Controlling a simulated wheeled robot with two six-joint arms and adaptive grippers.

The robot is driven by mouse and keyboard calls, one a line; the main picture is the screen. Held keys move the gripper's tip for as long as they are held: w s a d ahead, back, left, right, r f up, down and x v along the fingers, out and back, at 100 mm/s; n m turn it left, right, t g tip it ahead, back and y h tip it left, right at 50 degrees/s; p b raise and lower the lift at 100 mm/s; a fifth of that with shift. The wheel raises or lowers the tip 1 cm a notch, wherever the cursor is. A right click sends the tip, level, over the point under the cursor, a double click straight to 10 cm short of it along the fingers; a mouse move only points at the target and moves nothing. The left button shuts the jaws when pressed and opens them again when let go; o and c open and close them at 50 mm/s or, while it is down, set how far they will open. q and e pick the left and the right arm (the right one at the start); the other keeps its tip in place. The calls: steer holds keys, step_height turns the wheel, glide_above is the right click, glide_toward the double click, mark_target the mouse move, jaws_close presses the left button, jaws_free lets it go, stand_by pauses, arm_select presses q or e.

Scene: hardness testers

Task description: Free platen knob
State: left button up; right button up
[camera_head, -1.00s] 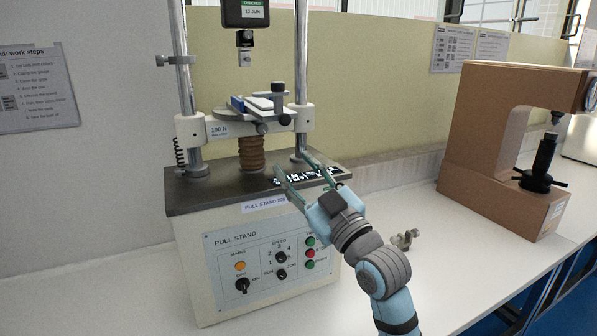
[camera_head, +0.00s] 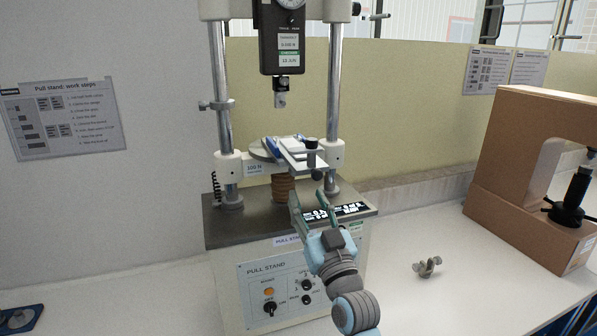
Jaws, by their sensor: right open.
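The pull stand (camera_head: 305,262) stands on the bench with its round platen (camera_head: 262,152) on the crossbar between two posts. A blue and white piece (camera_head: 290,148) lies on the platen. A dark upright knob (camera_head: 312,146) stands at the platen's front right edge, with a small dark round part (camera_head: 316,174) below it. Which of these is the platen knob I cannot tell for sure. My right gripper (camera_head: 311,188) is open and empty, fingers pointing up, just below and in front of these parts. Contact cannot be told. My left gripper is not in view.
A force gauge (camera_head: 282,38) with a hook hangs above the platen. A brown bellows (camera_head: 283,188) is under it. A small metal clamp (camera_head: 427,267) lies on the bench to the right, near a brown hardness tester (camera_head: 510,165). A blue object (camera_head: 20,318) is at lower left.

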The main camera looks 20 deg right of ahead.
steer(key=x, duration=0.7)
steer(key=shift+w+r, duration=0.15)
steer(key=shift+c, duration=0.6)
jaws_close()
